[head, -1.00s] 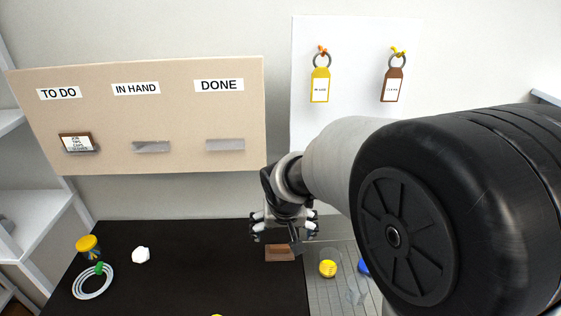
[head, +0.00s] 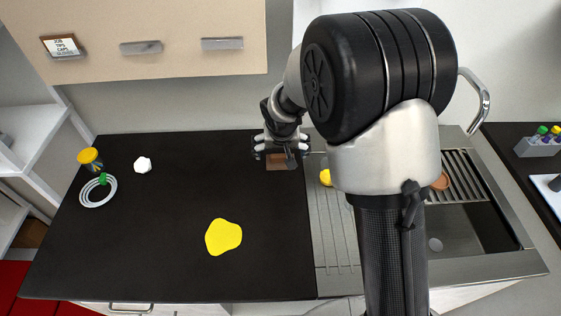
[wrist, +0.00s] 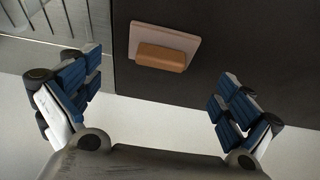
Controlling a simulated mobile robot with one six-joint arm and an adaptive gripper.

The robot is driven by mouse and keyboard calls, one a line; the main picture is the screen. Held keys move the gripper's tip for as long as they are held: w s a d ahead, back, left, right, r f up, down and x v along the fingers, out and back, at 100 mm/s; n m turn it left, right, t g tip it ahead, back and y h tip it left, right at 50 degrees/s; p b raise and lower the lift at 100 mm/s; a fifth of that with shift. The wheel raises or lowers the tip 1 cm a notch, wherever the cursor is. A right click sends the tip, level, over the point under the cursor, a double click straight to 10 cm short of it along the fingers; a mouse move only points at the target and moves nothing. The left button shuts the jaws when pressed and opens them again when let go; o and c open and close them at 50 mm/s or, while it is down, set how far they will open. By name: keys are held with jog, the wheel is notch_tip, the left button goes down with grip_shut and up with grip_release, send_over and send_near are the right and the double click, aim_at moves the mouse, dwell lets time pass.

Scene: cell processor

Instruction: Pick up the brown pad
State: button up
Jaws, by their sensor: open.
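The brown pad (head: 277,163) lies near the back edge of the black worktop, close to its right end. The wrist view shows it as a flat pinkish-brown plate with a raised, rounded brown block (wrist: 161,57) along one side. My gripper (head: 281,152) is above the pad in the head view and partly covers it. In the wrist view my gripper (wrist: 156,78) is open, with its blue-padded fingers wide apart and nothing between them. The pad appears beyond the fingertips, apart from them.
A steel sink (head: 470,212) adjoins the worktop on the right, with a yellow item (head: 325,177) on its drainer and a round brown item (head: 441,181). A yellow patch (head: 223,237), white lump (head: 142,165), ringed coil (head: 98,195) and yellow-lidded jar (head: 90,159) are on the worktop.

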aim_at(281, 155)
jog(key=b+x, duration=0.1)
jog(key=x, duration=0.4)
jog(key=shift+b, duration=0.35)
jog(key=shift+r, duration=0.1)
jog(key=shift+c, duration=0.2)
jog(key=c, duration=1)
notch_tip(281, 155, up, 20)
jog(key=p, duration=0.6)
